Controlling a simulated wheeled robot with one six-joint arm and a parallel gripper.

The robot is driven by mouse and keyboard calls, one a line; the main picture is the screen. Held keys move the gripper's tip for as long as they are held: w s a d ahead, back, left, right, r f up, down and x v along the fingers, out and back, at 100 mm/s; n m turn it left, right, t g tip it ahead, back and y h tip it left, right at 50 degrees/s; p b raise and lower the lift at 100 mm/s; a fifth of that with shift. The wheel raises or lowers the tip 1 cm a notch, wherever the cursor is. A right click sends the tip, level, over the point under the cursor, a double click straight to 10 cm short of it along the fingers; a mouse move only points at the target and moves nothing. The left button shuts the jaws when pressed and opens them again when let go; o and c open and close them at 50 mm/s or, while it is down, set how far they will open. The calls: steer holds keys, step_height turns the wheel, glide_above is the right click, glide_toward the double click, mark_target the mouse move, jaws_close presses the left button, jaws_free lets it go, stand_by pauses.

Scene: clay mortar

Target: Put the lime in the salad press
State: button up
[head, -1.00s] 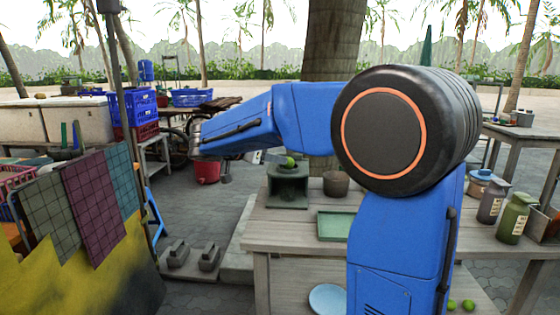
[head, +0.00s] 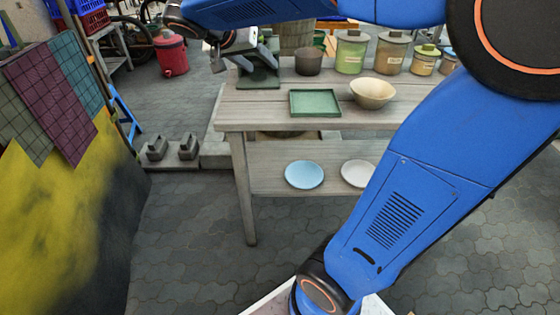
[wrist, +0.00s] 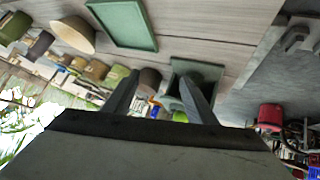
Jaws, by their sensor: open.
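My gripper (head: 226,52) is open and empty at the back left of the wooden table, beside a dark green stand (head: 260,80). In the wrist view, the picture is upside down, and my gripper (wrist: 160,82) has its two fingers spread, with the dark green stand (wrist: 208,70) beyond the right finger. A small bright green patch (wrist: 180,116) by that finger looks like the lime on the stand; the head view does not show it clearly. I cannot tell for certain which thing is the salad press. A dark brown pot (head: 308,62) stands right of the stand.
A green tray (head: 315,104) and a cream bowl (head: 373,93) sit on the table (head: 262,112). Several lidded jars (head: 390,52) line its back. A blue plate (head: 304,174) and a white plate (head: 358,173) lie on the lower shelf.

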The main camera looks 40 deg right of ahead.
steer(key=s+a+f+n+y, duration=0.3)
steer(key=s+f, duration=0.2)
steer(key=s, duration=0.3)
steer(key=s+a+f+n+t+y, duration=0.1)
steer(key=s+a+f+n+y, duration=0.2)
steer(key=s+f, duration=0.2)
steer(key=s+a+f+n+y, duration=0.3)
steer(key=s+f, duration=0.2)
steer(key=s, duration=0.5)
steer(key=shift+s+n, duration=0.4)
